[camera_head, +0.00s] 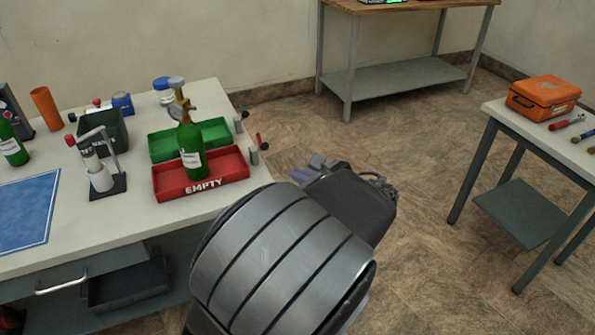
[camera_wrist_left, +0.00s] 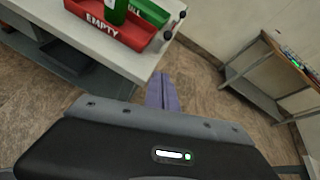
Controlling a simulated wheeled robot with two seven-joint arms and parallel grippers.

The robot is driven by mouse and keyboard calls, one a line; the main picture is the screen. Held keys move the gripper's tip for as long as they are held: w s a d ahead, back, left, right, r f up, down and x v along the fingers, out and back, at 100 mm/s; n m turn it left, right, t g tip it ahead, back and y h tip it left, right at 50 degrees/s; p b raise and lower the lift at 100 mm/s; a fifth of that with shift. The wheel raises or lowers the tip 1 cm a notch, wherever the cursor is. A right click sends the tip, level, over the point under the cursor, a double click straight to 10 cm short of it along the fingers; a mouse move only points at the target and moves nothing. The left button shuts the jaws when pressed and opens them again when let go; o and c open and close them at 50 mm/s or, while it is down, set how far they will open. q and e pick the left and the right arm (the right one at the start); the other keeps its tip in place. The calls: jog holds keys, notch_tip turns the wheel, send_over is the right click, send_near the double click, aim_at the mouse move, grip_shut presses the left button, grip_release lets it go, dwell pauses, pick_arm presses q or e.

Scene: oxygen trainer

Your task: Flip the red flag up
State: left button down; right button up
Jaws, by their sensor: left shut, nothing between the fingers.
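A small grey bracket with a dark lever and a red tip, apparently the red flag (camera_head: 259,142), stands on the white bench's right edge beside the red EMPTY tray (camera_head: 217,186). In the left wrist view the flag (camera_wrist_left: 168,35) is small at the bench edge. My left gripper (camera_head: 309,172) is shut and empty, off the bench's right edge, apart from the flag; its fingers (camera_wrist_left: 162,93) point towards the bench in the wrist view. My right gripper is out of view.
A green bottle with a regulator (camera_head: 191,145) stands in the red tray. The bench (camera_head: 120,222) also holds a blue mat (camera_head: 25,212) and a pump-like stand (camera_head: 101,176). An orange case (camera_head: 543,97) sits on a table at right. Open floor lies between.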

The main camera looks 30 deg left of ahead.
pick_arm(q)
jog(key=shift+w+f, duration=0.25)
jog(key=shift+w, duration=0.15)
jog(key=shift+a, duration=0.1)
jog(key=b, duration=0.2)
send_near(260, 142)
jog(key=f, duration=0.1)
jog(key=w+a+f, duration=0.1)
jog(key=f, duration=0.2)
jog(key=shift+w+a+f, duration=0.15)
jog(key=shift+w+a, duration=0.05)
jog(key=shift+a, duration=0.1)
jog(key=shift+p, duration=0.3)
